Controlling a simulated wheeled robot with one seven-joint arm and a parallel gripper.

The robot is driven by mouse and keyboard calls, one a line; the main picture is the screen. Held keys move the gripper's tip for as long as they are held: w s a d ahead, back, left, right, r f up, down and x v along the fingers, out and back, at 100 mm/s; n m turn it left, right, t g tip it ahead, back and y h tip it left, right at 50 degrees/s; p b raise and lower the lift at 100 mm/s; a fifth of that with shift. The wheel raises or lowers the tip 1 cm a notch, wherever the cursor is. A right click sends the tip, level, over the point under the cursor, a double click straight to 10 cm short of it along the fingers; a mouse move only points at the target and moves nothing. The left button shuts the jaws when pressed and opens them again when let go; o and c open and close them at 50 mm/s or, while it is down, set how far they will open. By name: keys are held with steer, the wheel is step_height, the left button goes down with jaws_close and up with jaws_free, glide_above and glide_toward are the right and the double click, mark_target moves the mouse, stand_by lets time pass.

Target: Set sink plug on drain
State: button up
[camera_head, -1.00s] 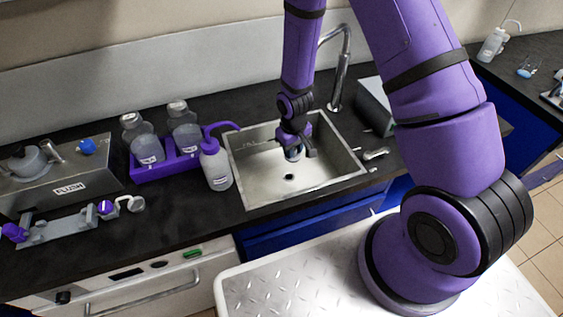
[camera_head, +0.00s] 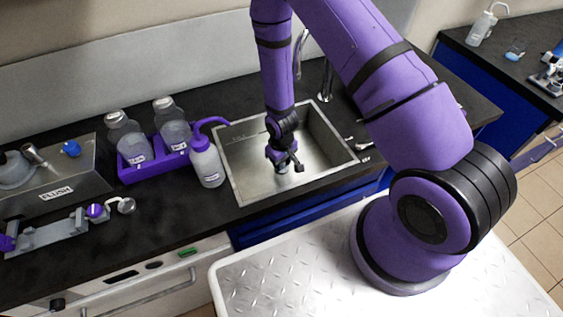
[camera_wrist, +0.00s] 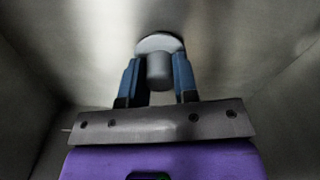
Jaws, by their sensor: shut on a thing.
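The sink (camera_head: 240,165) is a steel basin set in the dark counter, in the middle of the head view. My gripper (camera_head: 281,167) is down inside the basin, over the floor area where the drain lies. In the wrist view my gripper (camera_wrist: 159,85) has its two blue fingers shut on the grey round knob of the sink plug (camera_wrist: 158,43), whose wider pale disc shows beyond the fingertips. The drain is hidden in both current views. I cannot tell whether the plug touches the basin floor or hangs just above it.
A tap (camera_head: 326,80) rises behind the sink. A wash bottle (camera_head: 207,163) with a purple spout stands close to the sink's left rim. A purple rack (camera_head: 137,173) with two bottles is further left. The basin walls surround my gripper.

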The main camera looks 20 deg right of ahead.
steer(key=shift+f, duration=0.25)
steer(key=o, duration=0.9)
steer(key=shift+f, duration=0.1)
step_height(320, 180, up, 12)
steer(key=shift+r, duration=0.15)
stand_by(0.3)
